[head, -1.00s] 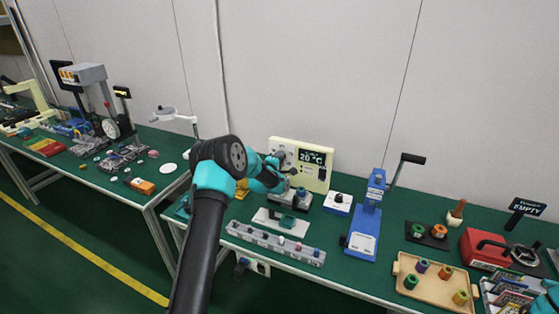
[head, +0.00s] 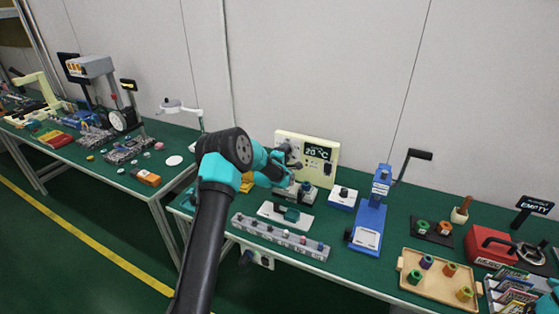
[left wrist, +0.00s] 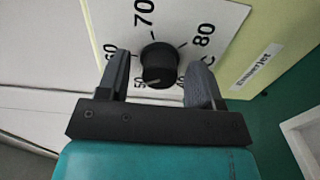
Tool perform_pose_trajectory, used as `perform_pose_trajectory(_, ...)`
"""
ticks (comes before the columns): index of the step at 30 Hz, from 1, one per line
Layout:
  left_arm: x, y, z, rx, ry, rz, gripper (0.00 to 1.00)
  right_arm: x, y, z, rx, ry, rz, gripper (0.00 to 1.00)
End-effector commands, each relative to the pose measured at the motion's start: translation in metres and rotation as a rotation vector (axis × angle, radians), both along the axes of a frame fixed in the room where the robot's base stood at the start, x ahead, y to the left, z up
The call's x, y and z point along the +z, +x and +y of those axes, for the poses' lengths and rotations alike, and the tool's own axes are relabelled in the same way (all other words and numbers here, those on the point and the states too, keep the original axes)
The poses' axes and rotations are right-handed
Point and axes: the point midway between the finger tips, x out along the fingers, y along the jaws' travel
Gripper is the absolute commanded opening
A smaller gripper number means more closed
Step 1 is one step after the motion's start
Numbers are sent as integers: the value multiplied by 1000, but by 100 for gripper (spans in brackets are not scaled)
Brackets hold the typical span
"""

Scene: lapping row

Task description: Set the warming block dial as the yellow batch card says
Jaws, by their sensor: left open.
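The warming block's cream panel (head: 329,168) stands against the wall with a display reading 20 °C. In the left wrist view its black dial knob (left wrist: 158,62) sits on a white scale plate (left wrist: 190,18) marked 50, 60, 70 and 80. A pale pointer line on the knob points toward the 50. My left gripper (head: 287,164) is at the panel's left part. In the left wrist view its open fingers (left wrist: 158,80) stand on either side of the knob, with gaps visible. I cannot make out a yellow batch card.
A grey strip with several knobs (head: 280,238) lies in front of the panel. A white box with a black knob (head: 343,198) and a blue lever press (head: 369,225) stand to its right. A wooden tray (head: 440,289) holds several coloured spools.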

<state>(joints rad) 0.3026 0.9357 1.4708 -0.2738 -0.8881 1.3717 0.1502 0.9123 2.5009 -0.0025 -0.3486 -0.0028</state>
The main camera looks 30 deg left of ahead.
Motion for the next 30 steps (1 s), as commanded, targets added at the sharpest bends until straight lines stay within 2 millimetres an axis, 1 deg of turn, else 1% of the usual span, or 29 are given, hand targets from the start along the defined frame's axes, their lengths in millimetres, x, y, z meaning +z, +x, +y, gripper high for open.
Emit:
perform_pose_trajectory(5, 0, -11, -1, 0, -1, 1, 60, 0, 0, 0, 0, 0, 0, 100)
perform_pose_trajectory(8, 0, -22, -1, 0, -1, 1, 60, 0, 0, 0, 0, 0, 0, 100)
perform_pose_trajectory(20, 0, -86, -8, 0, -1, 1, 60, 0, 0, 0, 0, 0, 0, 100)
perform_pose_trajectory(30, 0, -145, -13, 1, 0, 2, 60, 0, 0, 0, 0, 0, 0, 100)
